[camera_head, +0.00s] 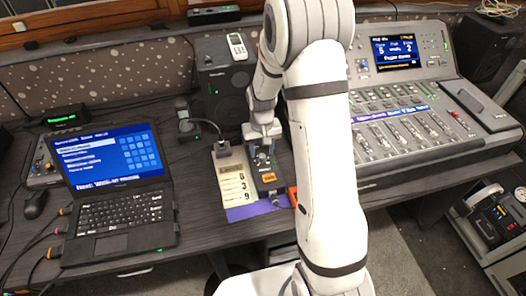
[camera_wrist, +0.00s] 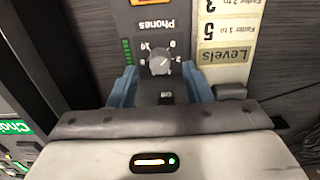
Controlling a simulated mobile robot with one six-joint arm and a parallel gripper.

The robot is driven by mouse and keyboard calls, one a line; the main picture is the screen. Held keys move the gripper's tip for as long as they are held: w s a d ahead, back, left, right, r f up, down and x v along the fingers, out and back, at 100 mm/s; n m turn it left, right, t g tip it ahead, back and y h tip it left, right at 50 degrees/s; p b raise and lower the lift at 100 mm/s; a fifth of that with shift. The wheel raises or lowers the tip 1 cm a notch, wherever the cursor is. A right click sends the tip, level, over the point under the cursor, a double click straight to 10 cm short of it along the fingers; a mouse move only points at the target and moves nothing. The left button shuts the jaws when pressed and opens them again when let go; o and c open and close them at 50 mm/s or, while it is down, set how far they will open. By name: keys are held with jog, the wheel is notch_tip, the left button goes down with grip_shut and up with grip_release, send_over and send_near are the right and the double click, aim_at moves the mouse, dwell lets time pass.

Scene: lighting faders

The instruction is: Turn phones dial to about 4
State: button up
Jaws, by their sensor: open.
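The phones dial (camera_wrist: 159,64) is a small grey knob on a dark box, under an upside-down "Phones" label, in the wrist view. Scale marks including 10, 0 and 2 surround it; its pointer is too small to read surely. My gripper (camera_wrist: 160,76) is open, with one blue-grey finger on each side of the dial. I cannot tell whether the fingers touch it. In the head view my gripper (camera_head: 263,138) is over the far end of the dark box (camera_head: 267,182), and the dial is hidden there.
A cream "Levels" card (camera_wrist: 226,50) lies beside the box; it also shows in the head view (camera_head: 233,190). A laptop (camera_head: 112,165) stands left, a lighting desk (camera_head: 410,120) right, and a speaker (camera_head: 226,95) behind. A grey block (camera_wrist: 231,91) is near the right finger.

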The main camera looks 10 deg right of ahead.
jog(key=shift+f, duration=1.05)
jog(key=shift+c, duration=0.3)
grip_shut()
